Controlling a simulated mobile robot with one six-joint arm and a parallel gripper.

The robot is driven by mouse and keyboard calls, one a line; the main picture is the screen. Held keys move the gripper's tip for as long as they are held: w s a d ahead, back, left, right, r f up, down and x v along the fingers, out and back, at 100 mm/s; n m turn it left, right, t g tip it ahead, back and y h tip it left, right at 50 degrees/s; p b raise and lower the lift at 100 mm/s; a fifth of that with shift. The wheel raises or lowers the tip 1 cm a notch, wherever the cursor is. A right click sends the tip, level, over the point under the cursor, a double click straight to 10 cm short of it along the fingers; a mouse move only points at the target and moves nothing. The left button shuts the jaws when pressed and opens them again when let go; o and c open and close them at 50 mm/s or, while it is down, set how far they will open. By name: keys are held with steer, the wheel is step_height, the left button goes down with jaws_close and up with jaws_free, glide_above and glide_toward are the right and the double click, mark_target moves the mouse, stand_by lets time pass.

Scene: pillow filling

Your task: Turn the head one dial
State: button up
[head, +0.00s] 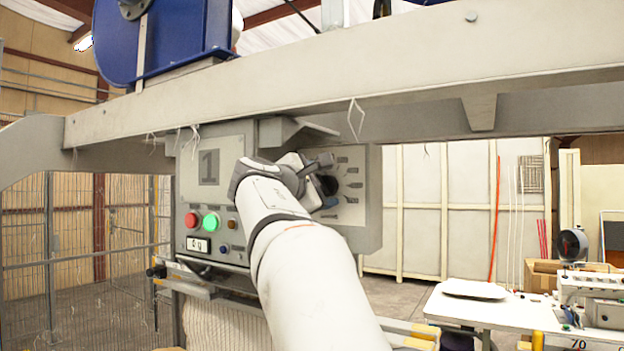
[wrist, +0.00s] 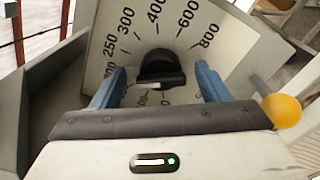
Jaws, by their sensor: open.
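The head one control box carries a large "1" (head: 209,167). Its dial is a black knob (wrist: 160,70) on a pale plate with printed numbers from about 200 to 800 (wrist: 126,20). A small white mark shows on the knob's near edge. In the head view the knob (head: 328,186) is partly hidden by my gripper (head: 316,188). In the wrist view my gripper (wrist: 160,85) is open. Its two blue fingers stand left and right of the knob with gaps on both sides. The fingertips lie about level with the knob; exact depth is unclear.
The box also has a red button (head: 191,219), a green button (head: 211,222) and a small display (head: 198,245). A grey beam (head: 350,70) crosses above my arm. A white table (head: 465,306) with a machine (head: 598,295) stands at the right.

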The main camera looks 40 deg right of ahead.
steer(key=shift+w+d, duration=0.2)
steer(key=shift+d, duration=0.25)
steer(key=shift+c, duration=0.2)
steer(key=c, duration=1)
